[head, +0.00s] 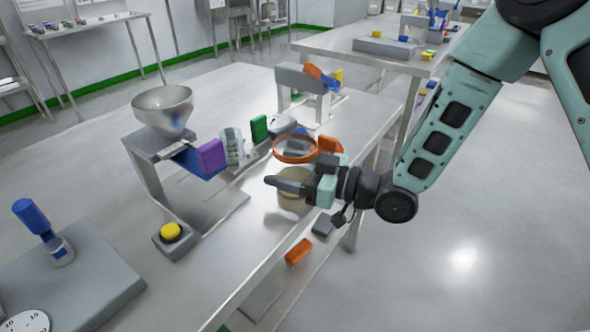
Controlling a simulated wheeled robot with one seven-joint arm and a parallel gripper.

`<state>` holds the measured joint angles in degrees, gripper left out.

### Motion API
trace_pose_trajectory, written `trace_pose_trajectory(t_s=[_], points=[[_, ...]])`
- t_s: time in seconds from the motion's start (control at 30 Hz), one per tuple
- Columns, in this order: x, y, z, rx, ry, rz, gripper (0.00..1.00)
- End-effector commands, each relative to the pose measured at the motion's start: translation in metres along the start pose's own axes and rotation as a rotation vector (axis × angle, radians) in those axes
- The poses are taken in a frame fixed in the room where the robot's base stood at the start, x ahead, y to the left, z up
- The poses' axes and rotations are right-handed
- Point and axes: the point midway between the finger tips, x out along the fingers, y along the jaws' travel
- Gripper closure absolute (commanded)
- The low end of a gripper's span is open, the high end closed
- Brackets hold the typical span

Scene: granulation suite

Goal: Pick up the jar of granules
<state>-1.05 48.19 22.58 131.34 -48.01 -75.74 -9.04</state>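A round, pale beige vessel (291,204), which looks like the jar of granules, stands on the steel bench near its right edge. My gripper (274,183) is in front of it and hides its upper part. The dark fingers point left across the vessel and overlap in this view, so their opening is hidden. I cannot tell whether they touch the vessel.
An orange-rimmed sieve (295,158) lies just behind my gripper. A steel funnel (163,108) is further left. Bare bench lies at front.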

Motion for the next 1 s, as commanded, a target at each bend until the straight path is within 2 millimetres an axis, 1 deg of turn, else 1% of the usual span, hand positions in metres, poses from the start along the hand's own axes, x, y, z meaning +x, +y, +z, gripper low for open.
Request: trace_pose_trajectory(t_s=[0.03,0.07,0.23,0.37,0.47,0.7,0.8,0.9,1.0], points=[[0.000,0.000,0.000,0.000,0.000,0.000,0.83],[0.000,0.000,0.000,-0.001,0.001,0.000,0.86],[0.000,0.000,-0.001,-0.001,0.001,0.000,0.86],[0.000,0.000,-0.009,-0.003,0.002,0.000,0.86],[0.000,0.000,-0.026,-0.005,0.003,0.000,0.86],[0.000,0.000,-0.074,-0.006,0.002,0.000,0.86],[0.000,0.000,-0.088,-0.004,0.002,0.000,0.86],[0.000,0.000,-0.097,-0.003,0.001,0.000,0.86],[0.000,0.000,-0.100,-0.001,0.001,0.000,0.86]])
